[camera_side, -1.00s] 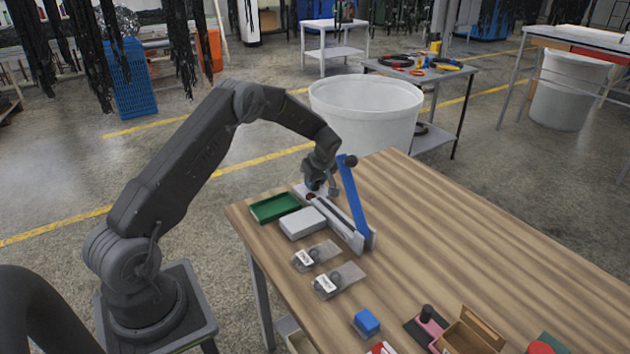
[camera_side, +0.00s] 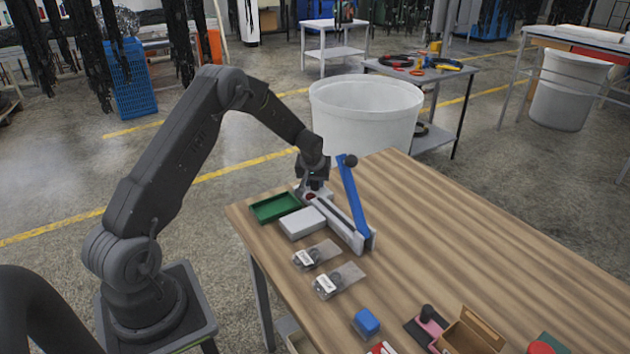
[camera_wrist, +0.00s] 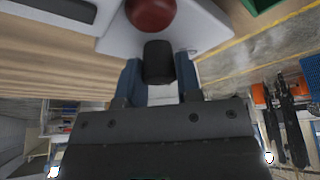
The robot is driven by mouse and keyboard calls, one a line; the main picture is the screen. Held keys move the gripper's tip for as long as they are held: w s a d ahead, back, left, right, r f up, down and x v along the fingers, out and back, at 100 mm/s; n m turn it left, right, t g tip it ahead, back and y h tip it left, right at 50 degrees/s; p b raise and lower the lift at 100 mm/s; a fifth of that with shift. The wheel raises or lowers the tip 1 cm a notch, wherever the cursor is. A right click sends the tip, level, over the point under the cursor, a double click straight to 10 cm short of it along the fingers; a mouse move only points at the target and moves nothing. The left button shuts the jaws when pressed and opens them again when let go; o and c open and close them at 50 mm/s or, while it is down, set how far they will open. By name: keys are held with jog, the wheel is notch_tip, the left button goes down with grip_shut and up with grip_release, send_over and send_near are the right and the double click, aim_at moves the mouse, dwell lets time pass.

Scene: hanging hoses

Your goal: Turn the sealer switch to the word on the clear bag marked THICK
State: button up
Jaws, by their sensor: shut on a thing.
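The sealer is a long pale body (camera_side: 338,222) with a raised blue lever arm (camera_side: 354,198), on the table's far left part. My gripper (camera_side: 314,188) is at its far end. In the wrist view my two blue fingers (camera_wrist: 159,72) are closed on a short dark switch knob (camera_wrist: 158,62). A dark red round part (camera_wrist: 150,13) is just beyond it on the pale body. The switch markings and the knob's pointing direction cannot be read. Two clear bags with white labels, a farther one (camera_side: 324,250) and a nearer one (camera_side: 350,273), lie flat in front; their words are too small to read.
A green tray (camera_side: 262,214) and a pale grey box (camera_side: 302,222) lie left of the sealer. The table's right side is clear. A large white tub (camera_side: 365,112) stands behind.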

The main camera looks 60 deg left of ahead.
jog(key=m+t+h, duration=0.1)
jog(key=m, duration=0.3)
jog(key=m+h, duration=0.1)
jog(key=m, duration=0.2)
jog(key=shift+h, duration=0.4)
jog(key=m+h, duration=0.1)
jog(key=m, duration=0.3)
jog(key=shift+m+h, duration=0.9)
jog(key=shift+m, duration=1.1)
jog(key=o, duration=0.9)
jog(key=shift+d, duration=0.1)
